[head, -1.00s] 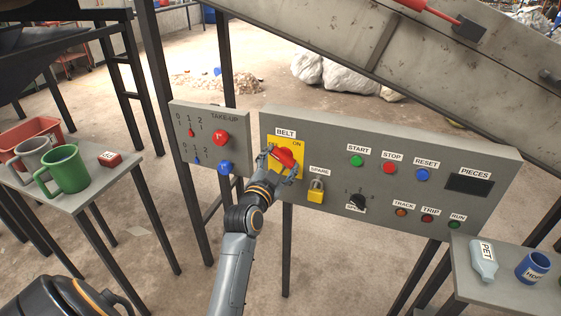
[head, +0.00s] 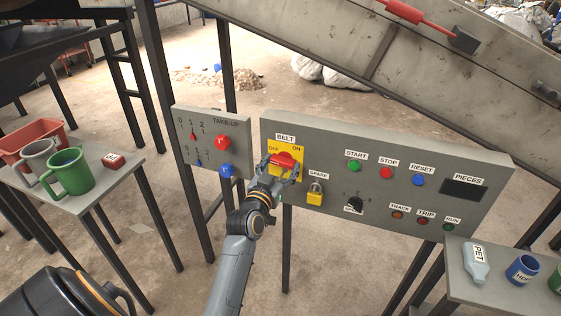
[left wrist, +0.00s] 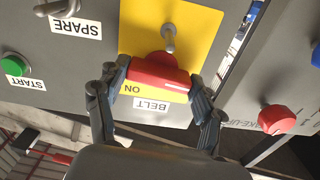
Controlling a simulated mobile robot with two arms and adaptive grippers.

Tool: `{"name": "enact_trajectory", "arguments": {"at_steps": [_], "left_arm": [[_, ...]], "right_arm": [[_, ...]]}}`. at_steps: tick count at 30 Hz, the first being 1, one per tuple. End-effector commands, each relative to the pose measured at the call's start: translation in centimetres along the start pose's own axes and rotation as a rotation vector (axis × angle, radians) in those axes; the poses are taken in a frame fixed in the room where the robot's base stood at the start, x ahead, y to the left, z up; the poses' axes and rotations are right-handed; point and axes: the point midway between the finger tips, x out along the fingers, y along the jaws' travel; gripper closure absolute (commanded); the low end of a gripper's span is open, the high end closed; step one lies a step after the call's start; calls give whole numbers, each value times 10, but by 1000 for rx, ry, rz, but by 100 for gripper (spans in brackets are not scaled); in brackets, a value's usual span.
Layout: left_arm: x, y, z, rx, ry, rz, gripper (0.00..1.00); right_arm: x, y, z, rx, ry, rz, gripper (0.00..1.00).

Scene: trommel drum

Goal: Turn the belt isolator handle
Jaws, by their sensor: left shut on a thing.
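The belt isolator handle (head: 284,159) is red and sits on a yellow plate (head: 299,146) marked OFF and ON, under the BELT label, on the grey control panel. In the head view it lies roughly level across the plate. My left gripper (head: 280,170) is shut on the handle, one finger on each side. In the left wrist view, which is upside down, the gripper (left wrist: 158,74) has its fingers at the two ends of the red handle (left wrist: 160,70) against the yellow plate (left wrist: 198,28). The OFF label is hidden there. My right gripper is not in view.
A yellow padlock (head: 315,195) hangs right of the handle under SPARE. The take-up panel (head: 184,150) with red and blue knobs stands left. Side tables hold mugs (head: 70,171) at left and a PET bottle (head: 475,264) at right. A sloping conveyor (head: 335,40) passes above.

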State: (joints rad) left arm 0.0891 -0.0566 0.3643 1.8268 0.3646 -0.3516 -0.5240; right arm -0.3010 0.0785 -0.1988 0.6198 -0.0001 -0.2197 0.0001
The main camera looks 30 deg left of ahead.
Motion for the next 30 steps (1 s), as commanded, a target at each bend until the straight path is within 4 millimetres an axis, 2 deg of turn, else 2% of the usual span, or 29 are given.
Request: {"name": "enact_trajectory", "arguments": {"at_steps": [9, 22, 23, 24, 26, 30], "left_arm": [[0, 0, -1, -100, 1, 0, 64], [0, 0, 0, -116, 1, 1, 64], [0, 0, 0, -116, 1, 1, 28], [0, 0, 0, -116, 1, 1, 20], [0, 0, 0, -115, 1, 1, 9], [0, 0, 0, -113, 1, 0, 9]], "right_arm": [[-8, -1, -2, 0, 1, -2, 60], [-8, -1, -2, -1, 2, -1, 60], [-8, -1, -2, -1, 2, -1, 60], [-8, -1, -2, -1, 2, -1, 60], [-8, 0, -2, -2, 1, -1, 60], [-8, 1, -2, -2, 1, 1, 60]]}}
